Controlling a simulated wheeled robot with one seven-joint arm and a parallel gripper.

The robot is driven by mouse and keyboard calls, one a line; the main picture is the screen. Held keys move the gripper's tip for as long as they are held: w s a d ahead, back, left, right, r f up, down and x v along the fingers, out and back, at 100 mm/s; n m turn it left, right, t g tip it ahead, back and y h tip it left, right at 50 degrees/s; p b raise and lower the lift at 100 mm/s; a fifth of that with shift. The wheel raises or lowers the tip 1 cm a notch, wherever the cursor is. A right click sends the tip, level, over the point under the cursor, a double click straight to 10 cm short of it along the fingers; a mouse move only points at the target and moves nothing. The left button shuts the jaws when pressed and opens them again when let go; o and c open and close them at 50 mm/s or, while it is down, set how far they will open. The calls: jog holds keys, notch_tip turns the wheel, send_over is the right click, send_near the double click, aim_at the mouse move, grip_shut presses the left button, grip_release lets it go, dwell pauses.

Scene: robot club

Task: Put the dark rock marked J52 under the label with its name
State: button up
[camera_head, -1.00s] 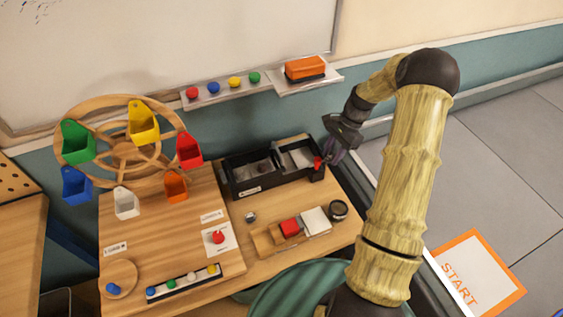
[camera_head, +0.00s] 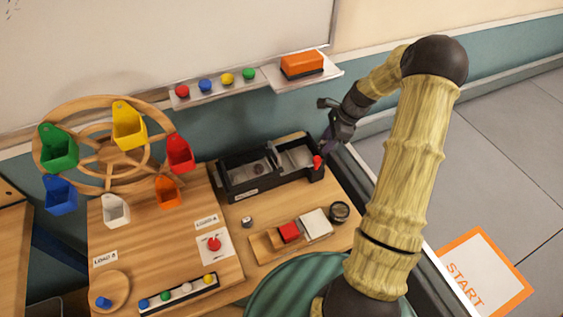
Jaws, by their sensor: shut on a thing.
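My gripper (camera_head: 328,148) is at the right end of a black two-part box (camera_head: 282,187), by a red knob (camera_head: 317,162). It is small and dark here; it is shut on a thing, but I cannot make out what. The box's left part holds a small dark lump (camera_head: 258,168), whose marking I cannot read. The right part looks pale and grey inside. A small white label (camera_head: 248,195) is on the box's front, too small to read. I cannot tell which thing is the rock J52.
A wooden wheel (camera_head: 112,142) with coloured buckets stands left. On the table are a small grey object (camera_head: 247,222), a wooden tray (camera_head: 265,245) with red and white blocks, and a dark round jar (camera_head: 340,211). A whiteboard ledge (camera_head: 270,76) runs behind.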

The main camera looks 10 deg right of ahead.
jog(key=p, duration=0.1)
send_near(283, 164)
notch_tip(283, 164, down, 3)
jog(key=shift+w+d+r, duration=0.1)
jog(key=shift+d, duration=0.1)
jog(key=shift+a, duration=0.3)
jog(key=a, duration=0.1)
jog(key=a+f, duration=0.1)
jog(key=a+f+p, duration=0.1)
jog(key=shift+w+f, duration=0.2)
jog(key=shift+w, duration=0.1)
jog(key=shift+a+f, duration=0.15)
jog(key=shift+f, duration=0.05)
jog(key=shift+f, duration=0.15)
jog(key=o, duration=0.9)
jog(key=shift+c, duration=0.2)
